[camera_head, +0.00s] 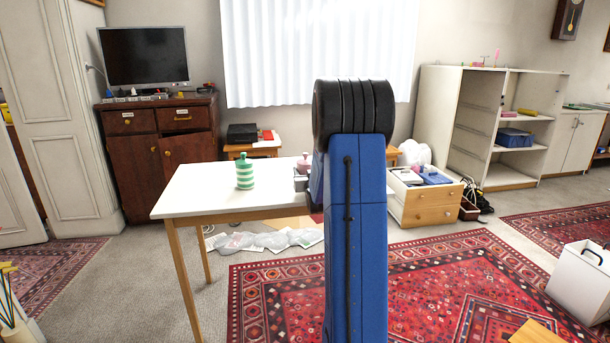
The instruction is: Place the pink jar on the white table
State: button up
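The white table (200,197) stands left of centre, with its right part hidden behind my blue arm. The pink jar (304,162) shows its lidded top just left of my arm, over the table's far right part. Its lower part is hidden. A grey piece that looks like part of my gripper (300,183) is right at the jar, below its top. The fingertips are not clear, so I cannot tell whether they are shut on the jar, or whether the jar touches the table.
White-grey bags or papers (265,240) lie on the floor behind the table legs. A wooden drawer box (428,204) stands to the right. The table's left part is clear.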

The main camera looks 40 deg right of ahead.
jog(key=shift+f, duration=0.45)
jog(key=o, duration=1.2)
jog(key=shift+f, duration=0.1)
jog(key=shift+s, duration=0.1)
